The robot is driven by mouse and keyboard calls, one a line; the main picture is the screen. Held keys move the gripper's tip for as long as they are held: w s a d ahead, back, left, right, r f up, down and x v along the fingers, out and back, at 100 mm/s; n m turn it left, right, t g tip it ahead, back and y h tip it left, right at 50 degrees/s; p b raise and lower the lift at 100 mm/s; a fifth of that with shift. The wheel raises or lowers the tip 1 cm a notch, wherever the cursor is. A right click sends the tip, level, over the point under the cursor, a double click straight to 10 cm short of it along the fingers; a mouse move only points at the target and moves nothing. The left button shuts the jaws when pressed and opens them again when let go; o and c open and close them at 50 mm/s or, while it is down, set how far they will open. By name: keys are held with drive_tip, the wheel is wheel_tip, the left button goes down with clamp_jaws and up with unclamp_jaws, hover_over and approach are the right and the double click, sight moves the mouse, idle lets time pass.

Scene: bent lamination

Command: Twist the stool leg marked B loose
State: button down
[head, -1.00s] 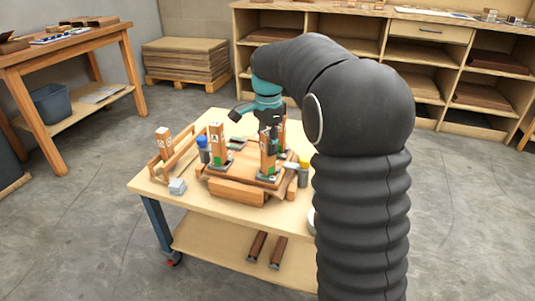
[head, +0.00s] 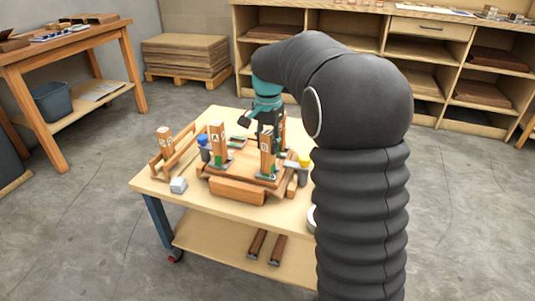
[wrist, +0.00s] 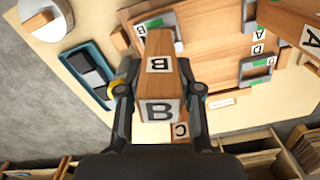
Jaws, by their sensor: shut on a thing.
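My gripper (wrist: 160,93) is shut on the stool leg marked B (wrist: 155,45), a square wooden leg with B labels on its end and on one side. One finger presses on each side of it in the wrist view. In the head view this appears to be the front right leg (head: 266,158), upright on the upturned stool seat (head: 237,190), with my gripper (head: 268,124) at its top. The leg marked A (head: 217,145) stands to its left. Another leg stands behind, partly hidden by my gripper. The joint under leg B is not clearly visible.
A wooden rack (head: 183,145) with another lettered piece, a blue-capped bottle (head: 203,141) and a grey block (head: 178,185) are on the left of the workbench (head: 150,183). A yellow-topped container (head: 304,162) is close on the right.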

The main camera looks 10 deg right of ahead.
idle(0.3)
drive_tip(key=shift+n, duration=1.6)
drive_tip(key=shift+c, duration=1.1)
unclamp_jaws()
drive_tip(key=shift+r, duration=0.15)
drive_tip(key=shift+r, duration=3.4)
